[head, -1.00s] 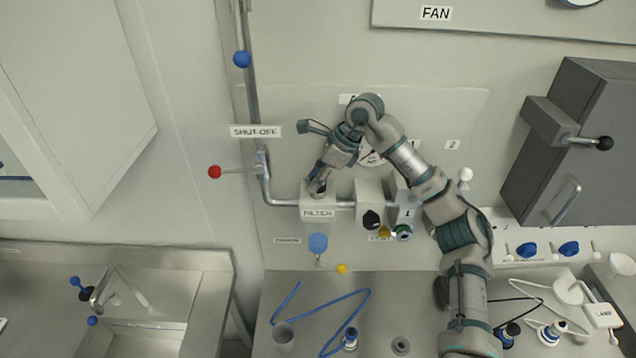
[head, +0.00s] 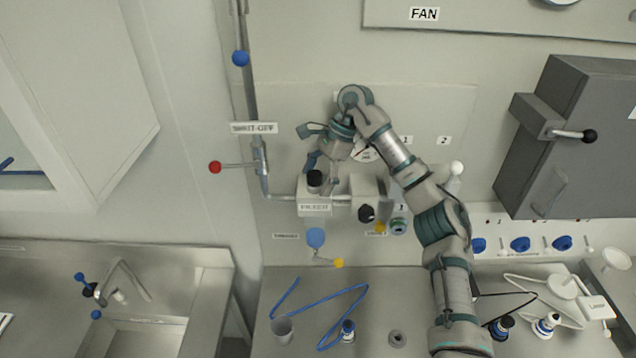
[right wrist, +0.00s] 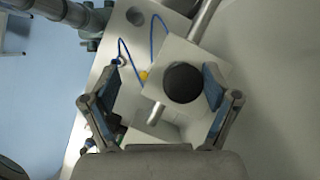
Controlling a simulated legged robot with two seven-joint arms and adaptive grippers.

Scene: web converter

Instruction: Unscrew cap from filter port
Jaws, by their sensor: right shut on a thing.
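The black cap (head: 314,178) sits on the top of the pale box labelled FILTER (head: 314,209). In the right wrist view the cap (right wrist: 183,82) shows as a black disc on the box (right wrist: 200,52). My right gripper (head: 322,172) is at the cap, coming from above and behind. In the wrist view its blue-padded fingers (right wrist: 163,88) stand on both sides of the cap. The right finger is close to the cap's edge, and a gap shows on the left. The grip counts as shut on the cap, though contact is hard to see. My left gripper is out of view.
A metal pipe (head: 281,197) runs into the box from the left. A red-knobbed shut-off handle (head: 214,167) is further left. A box with a black knob (head: 366,213) stands close on the right. A blue tube (head: 345,297) and a cup (head: 283,330) are on the counter below.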

